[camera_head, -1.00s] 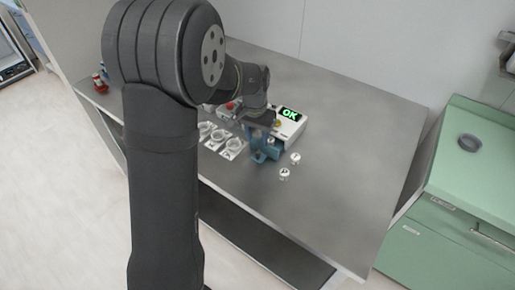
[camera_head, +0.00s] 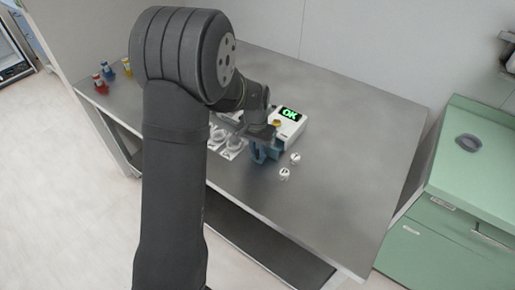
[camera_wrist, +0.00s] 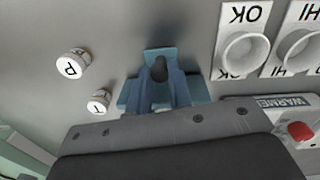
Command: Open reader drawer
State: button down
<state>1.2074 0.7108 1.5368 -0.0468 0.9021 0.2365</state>
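The reader (camera_head: 291,119) is a white box with a lit green OK screen on the steel table. Its front is largely hidden behind my wrist, and I cannot make out the drawer or its handle. My gripper (camera_head: 262,152) is low over the table just in front of the reader. In the wrist view, the blue finger parts of my gripper (camera_wrist: 160,75) stick out past the dark gripper body, with a dark oval between them. I cannot tell whether they are apart, closed or touching anything.
Two white lettered caps, one (camera_head: 295,158) and another (camera_head: 284,173), stand right of the gripper. Labelled cup holders (camera_wrist: 246,52) lie to its other side. A warmer (camera_wrist: 270,104) with a red button is close by. Bottles (camera_head: 100,82) stand far left. The table's right side is clear.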

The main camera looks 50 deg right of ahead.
jog(key=shift+a, duration=1.35)
jog(key=c, duration=1.3)
grip_release()
jog(key=shift+r, duration=0.1)
notch_tip(320, 180, up, 17)
jog(key=shift+w+r, duration=0.15)
jog(key=shift+w, duration=0.15)
jog(key=f, duration=1.7)
jog(key=shift+s+f, duration=0.25)
jog(key=shift+s, duration=0.05)
jog(key=shift+d, duration=0.15)
jog(key=shift+o, duration=0.2)
